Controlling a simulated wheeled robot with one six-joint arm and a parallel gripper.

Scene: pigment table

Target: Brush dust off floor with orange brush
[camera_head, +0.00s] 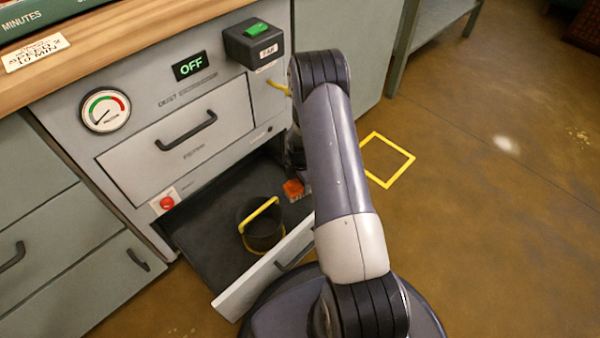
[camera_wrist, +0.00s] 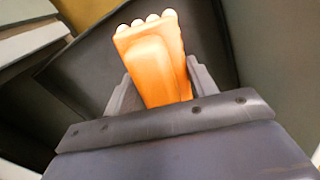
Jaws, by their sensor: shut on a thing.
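The orange brush (camera_wrist: 155,60) sits between the two fingers of my gripper (camera_wrist: 157,88) in the wrist view, with pale rounded tips at its far end. In the head view the orange brush (camera_head: 293,189) shows beside my arm, over the back right part of the open lower drawer (camera_head: 205,225). My arm hides most of the gripper there. On the brown floor (camera_head: 480,250), a pale dusty patch (camera_head: 506,145) lies at the right, and yellowish specks (camera_head: 578,134) lie farther right. I cannot tell whether the brush touches the drawer.
A black bucket with a yellow handle (camera_head: 262,228) stands in the drawer. The cabinet has a gauge (camera_head: 105,110), an OFF display (camera_head: 190,65) and a black box with a green switch (camera_head: 254,43). A yellow square outline (camera_head: 398,178) marks the floor. Open floor lies at right.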

